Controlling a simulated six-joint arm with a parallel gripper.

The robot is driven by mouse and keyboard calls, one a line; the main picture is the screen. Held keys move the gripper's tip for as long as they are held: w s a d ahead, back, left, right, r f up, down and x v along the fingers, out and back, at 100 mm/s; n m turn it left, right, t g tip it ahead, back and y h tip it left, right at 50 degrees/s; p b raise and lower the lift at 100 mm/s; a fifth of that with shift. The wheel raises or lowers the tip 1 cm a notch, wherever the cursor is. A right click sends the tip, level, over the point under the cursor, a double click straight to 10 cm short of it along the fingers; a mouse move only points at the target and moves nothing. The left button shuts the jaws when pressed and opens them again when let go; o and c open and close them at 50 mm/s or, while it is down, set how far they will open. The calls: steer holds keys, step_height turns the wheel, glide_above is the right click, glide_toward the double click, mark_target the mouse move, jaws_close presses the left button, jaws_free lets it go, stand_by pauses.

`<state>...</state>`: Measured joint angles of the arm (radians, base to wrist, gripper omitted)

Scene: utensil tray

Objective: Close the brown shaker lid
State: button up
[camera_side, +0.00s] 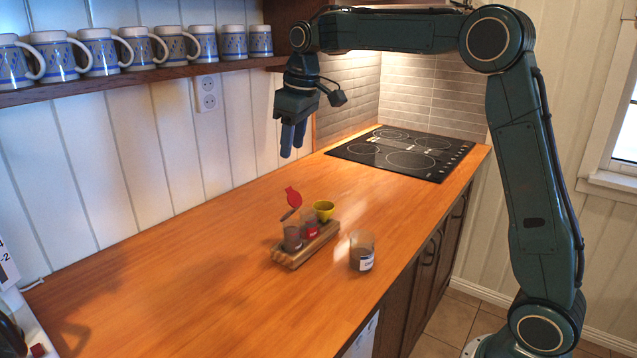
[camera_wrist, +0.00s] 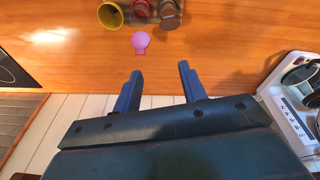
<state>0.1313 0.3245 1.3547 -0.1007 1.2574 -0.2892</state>
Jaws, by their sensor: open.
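The brown shaker (camera_side: 292,238) stands at the near left end of a small wooden rack (camera_side: 296,259). Its brown lid (camera_side: 287,214) appears raised and tilted above its mouth. In the wrist view the brown lid (camera_wrist: 170,22) shows as a dark disc at the top edge. Beside it is the red shaker (camera_side: 310,229), its red lid (camera_side: 293,197) standing up; this lid looks pink in the wrist view (camera_wrist: 140,42). My gripper (camera_side: 292,150) is open and empty, well above the rack and towards the wall. Its two fingers (camera_wrist: 160,68) are apart.
A yellow cup-like container (camera_side: 324,211) sits at the rack's far end. A loose glass jar (camera_side: 361,252) stands right of the rack. Mugs (camera_side: 146,47) line the wall shelf (camera_side: 120,79). The cooktop (camera_side: 402,151) lies behind. The counter left of the rack is clear.

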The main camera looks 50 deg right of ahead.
mark_target(290, 214)
steer(key=shift+s+a+r+m+g, duration=0.15)
steer(key=shift+s+a+r+g, duration=0.2)
steer(key=shift+g, duration=0.25)
steer(key=shift+s+a+r+m+g, duration=0.2)
steer(key=shift+s+a+g, duration=0.25)
steer(key=shift+g, duration=0.15)
step_height(290, 214, down, 14)
steer(key=shift+r, duration=0.1)
stand_by(0.3)
jaws_close()
